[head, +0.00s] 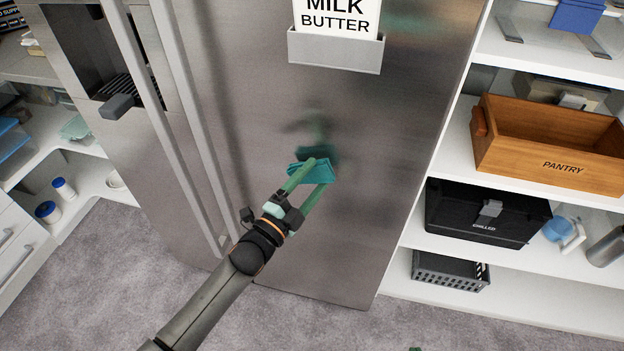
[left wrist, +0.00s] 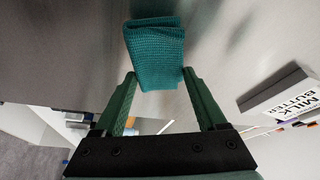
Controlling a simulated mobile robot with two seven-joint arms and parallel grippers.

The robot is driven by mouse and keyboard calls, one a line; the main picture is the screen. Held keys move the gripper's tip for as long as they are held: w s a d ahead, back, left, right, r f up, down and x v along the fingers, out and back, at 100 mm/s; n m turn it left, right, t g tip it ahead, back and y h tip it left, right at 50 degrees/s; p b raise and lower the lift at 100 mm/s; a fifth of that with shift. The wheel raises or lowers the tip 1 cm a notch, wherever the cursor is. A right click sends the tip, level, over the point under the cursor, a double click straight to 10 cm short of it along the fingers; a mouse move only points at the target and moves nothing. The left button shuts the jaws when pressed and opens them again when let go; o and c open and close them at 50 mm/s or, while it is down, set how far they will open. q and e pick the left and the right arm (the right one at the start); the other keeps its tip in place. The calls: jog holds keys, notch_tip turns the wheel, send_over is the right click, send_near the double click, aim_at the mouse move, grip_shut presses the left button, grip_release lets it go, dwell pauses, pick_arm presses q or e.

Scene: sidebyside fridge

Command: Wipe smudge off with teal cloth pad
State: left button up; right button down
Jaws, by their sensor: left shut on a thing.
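The teal cloth pad (head: 309,175) is held between the green fingers of my left gripper (head: 318,170), in front of the steel fridge door (head: 400,110). In the left wrist view the pad (left wrist: 155,55) sticks out past the fingertips of my left gripper (left wrist: 158,76), which are shut on it. The pad is close to the door; I cannot tell whether it touches. A dark blurred patch (head: 312,126) shows on the door just above the pad. I cannot tell whether it is the smudge or a reflection. My right gripper is not clearly seen.
A grey holder (head: 335,52) with a "MILK BUTTER" card is on the door above. Long door handles (head: 190,120) run left of the pad. Right shelves hold a wooden PANTRY crate (head: 550,148) and a black CHILLED bin (head: 480,215). The lower door is clear.

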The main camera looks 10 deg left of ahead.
aim_at(324, 181)
pick_arm(q)
jog(key=shift+w+b, duration=0.35)
jog(key=shift+w, duration=0.4)
dwell(0.8)
jog(key=shift+d, duration=0.15)
jog(key=shift+d, duration=1)
jog(key=shift+s+d, duration=0.1)
jog(key=shift+d, duration=1.75)
jog(key=shift+a, duration=1.5)
